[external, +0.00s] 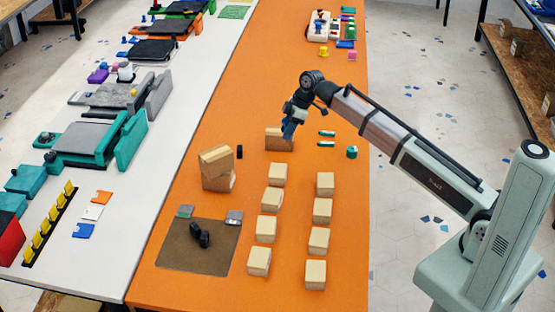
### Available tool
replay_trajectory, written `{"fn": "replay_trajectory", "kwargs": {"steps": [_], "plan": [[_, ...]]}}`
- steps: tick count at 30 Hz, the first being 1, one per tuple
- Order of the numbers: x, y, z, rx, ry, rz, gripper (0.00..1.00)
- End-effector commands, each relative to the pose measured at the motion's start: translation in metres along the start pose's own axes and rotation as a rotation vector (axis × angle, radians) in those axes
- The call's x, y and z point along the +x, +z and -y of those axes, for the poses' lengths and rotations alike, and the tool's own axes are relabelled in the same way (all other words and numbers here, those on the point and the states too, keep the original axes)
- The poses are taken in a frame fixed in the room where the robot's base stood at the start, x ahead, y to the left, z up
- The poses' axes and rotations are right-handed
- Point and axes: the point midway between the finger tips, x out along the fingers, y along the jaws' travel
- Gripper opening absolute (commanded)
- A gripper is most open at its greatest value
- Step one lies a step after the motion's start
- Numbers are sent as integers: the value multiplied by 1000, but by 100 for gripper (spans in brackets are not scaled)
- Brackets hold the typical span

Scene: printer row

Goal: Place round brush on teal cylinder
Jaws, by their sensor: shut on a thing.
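My gripper (289,131) is shut just above or in front of a low tan box (275,143), near the middle of the orange table. Its tip looks blue, and the thing held in it is too small to make out. The teal cylinder (352,152) stands upright on the table, to the right of and slightly nearer than my gripper, apart from it. I cannot clearly pick out a round brush.
Two rows of tan blocks (325,185) stand in front. Stacked boxes (217,168), a black cylinder (239,152) and a brown mat (180,252) with a black object (200,236) are left.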

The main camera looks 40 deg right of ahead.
Motion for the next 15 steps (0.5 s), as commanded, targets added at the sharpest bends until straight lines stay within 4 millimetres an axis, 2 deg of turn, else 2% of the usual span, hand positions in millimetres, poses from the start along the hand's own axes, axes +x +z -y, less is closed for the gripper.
{"fn": "replay_trajectory", "kwargs": {"steps": [1,7,15], "plan": [[-8,18,-7,6,2,-1,5],[-34,75,-32,6,2,-1,5],[-70,153,-54,3,1,-1,5]]}}
